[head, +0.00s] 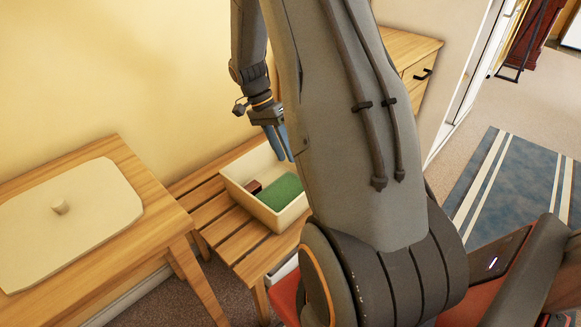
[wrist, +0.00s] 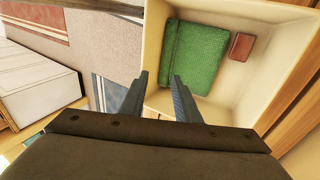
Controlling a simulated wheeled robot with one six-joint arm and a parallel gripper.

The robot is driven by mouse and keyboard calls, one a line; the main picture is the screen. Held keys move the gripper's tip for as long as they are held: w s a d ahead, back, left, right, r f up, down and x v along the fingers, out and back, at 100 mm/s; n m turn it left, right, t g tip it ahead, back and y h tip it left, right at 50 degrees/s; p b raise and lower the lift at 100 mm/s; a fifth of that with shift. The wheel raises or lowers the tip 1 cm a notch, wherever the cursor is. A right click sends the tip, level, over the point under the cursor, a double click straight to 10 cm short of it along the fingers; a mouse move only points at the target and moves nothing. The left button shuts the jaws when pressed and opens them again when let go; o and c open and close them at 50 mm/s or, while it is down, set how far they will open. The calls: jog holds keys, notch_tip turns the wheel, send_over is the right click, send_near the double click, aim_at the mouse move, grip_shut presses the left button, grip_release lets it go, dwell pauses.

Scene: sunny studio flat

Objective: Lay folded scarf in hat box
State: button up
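The green folded scarf (head: 281,191) lies flat inside the cream hat box (head: 236,194), which stands open on a slatted wooden bench. In the wrist view the scarf (wrist: 195,56) lies against the box's left wall, and the box's rim (wrist: 154,40) is in view. My gripper (head: 285,158) is above the box, pointing down. In the wrist view my gripper (wrist: 160,78) has its two fingers apart with nothing between them. My arm hides part of the box's right side in the head view.
A small red-brown block (wrist: 241,46) lies in the box beside the scarf. A cream lid with a knob (head: 95,222) lies on the wooden table (head: 132,165) at left. The slatted bench (head: 203,205) has bare slats left of the box. A wooden cabinet (head: 408,52) stands behind.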

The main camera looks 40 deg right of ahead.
jog(key=s+a+r+n+t, duration=0.2)
jog(key=s+a+r+n, duration=0.3)
jog(key=s+a+n, duration=0.2)
jog(key=s+a+r+n+t+y, duration=0.1)
jog(key=s+a+r+n+t, duration=0.2)
jog(key=s+a+r+n, duration=0.3)
jog(key=s+a+n, duration=0.1)
jog(key=a, duration=0.2)
jog(key=shift+s+y, duration=0.25)
jog(key=shift+y, duration=0.05)
jog(key=shift+a, duration=0.1)
jog(key=a+r+n+p, duration=0.2)
jog(key=a+r+p, duration=0.1)
jog(key=a+p, duration=0.2)
jog(key=shift+a, duration=0.4)
